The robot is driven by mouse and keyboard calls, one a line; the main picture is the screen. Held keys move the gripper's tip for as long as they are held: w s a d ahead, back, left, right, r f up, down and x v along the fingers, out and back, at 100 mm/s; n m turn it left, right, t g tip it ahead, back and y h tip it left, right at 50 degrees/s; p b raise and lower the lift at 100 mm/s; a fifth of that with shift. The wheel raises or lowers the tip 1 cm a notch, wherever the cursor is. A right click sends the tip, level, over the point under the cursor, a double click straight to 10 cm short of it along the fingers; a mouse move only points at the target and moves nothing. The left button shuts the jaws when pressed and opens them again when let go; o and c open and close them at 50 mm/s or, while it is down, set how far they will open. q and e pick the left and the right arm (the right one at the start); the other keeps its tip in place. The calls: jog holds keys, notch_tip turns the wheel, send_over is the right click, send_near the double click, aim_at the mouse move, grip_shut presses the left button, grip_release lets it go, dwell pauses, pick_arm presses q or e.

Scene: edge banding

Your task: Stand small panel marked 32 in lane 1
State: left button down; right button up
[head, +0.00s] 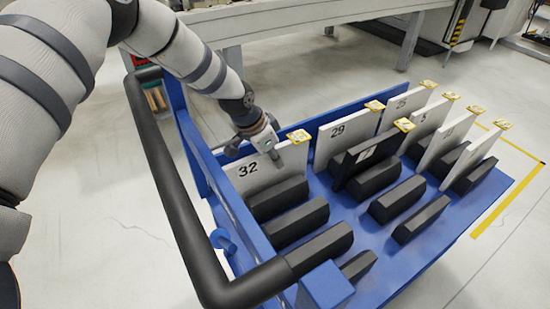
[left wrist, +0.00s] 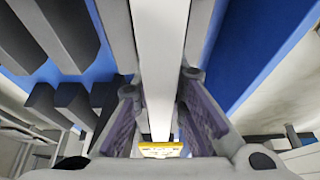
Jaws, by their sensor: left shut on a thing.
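The small white panel marked 32 (head: 262,173) stands upright in the blue cart, at the left end behind a row of black blocks. It has a yellow tag (head: 299,136) on its top corner. My left gripper (head: 270,150) is shut on the panel's upper edge. In the left wrist view the white panel (left wrist: 159,60) runs between the two fingers, with the yellow tag (left wrist: 160,149) near the palm. The panel's lower edge is hidden behind a black block (head: 278,198), so I cannot tell whether it rests on the floor of the cart. My right gripper is not in view.
The blue cart (head: 385,262) has a black handle (head: 180,215) at left. Panel 29 (head: 327,150), a black panel (head: 372,157) and several white panels stand to the right. Black blocks (head: 397,199) form the lanes. A grey bench (head: 290,20) stands behind.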

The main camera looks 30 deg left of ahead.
pick_arm(q)
jog(key=shift+r, duration=0.1)
jog(key=c, duration=1.6)
grip_release()
jog(key=shift+c, duration=0.2)
